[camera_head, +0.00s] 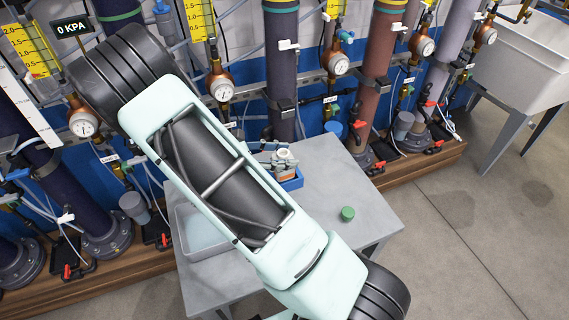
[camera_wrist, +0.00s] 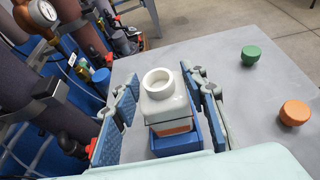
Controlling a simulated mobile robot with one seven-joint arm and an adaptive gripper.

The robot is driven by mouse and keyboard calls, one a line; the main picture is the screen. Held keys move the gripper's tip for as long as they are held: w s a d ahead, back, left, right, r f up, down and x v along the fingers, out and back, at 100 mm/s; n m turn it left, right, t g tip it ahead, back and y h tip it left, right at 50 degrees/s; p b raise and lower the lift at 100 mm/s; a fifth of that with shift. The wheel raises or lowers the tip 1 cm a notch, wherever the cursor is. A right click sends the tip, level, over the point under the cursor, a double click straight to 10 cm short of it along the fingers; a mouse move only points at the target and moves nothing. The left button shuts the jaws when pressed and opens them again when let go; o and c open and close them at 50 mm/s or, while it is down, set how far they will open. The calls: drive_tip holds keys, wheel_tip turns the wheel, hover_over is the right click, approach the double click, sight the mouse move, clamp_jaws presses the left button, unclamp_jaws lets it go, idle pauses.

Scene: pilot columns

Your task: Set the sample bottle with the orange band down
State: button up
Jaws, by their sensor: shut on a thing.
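The white sample bottle (camera_wrist: 165,100) has an open round neck and an orange band (camera_wrist: 174,127) low on its body. It looks upright. My gripper (camera_wrist: 161,82) is shut on the bottle, with a blue-padded finger on each side. A blue holder (camera_wrist: 177,145) shows directly under the bottle; I cannot tell whether the bottle's base touches it. In the head view the bottle (camera_head: 285,158) and the blue holder (camera_head: 292,183) show just past my forearm, which hides part of them.
The grey table (camera_head: 335,180) has bare room at right. A green cap (camera_wrist: 251,54) and an orange cap (camera_wrist: 294,113) lie on it. A shallow grey tray (camera_head: 196,232) is partly behind my arm. Columns with gauges (camera_head: 335,62) stand behind the table.

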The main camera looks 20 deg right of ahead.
drive_tip(key=shift+w+d+f, duration=0.1)
drive_tip(key=shift+d+f, duration=0.05)
drive_tip(key=shift+f, duration=0.8)
drive_tip(key=shift+d+f, duration=0.1)
drive_tip(key=shift+f, duration=0.8)
drive_tip(key=shift+f+b, duration=0.1)
drive_tip(key=shift+b, duration=0.25)
drive_tip(key=o, duration=1.3)
drive_tip(key=shift+o, duration=0.2)
drive_tip(key=shift+r, duration=0.2)
drive_tip(key=v, duration=1.2)
drive_tip(key=shift+p, duration=0.45)
drive_tip(key=shift+a+f, duration=0.1)
drive_tip(key=shift+f, duration=0.05)
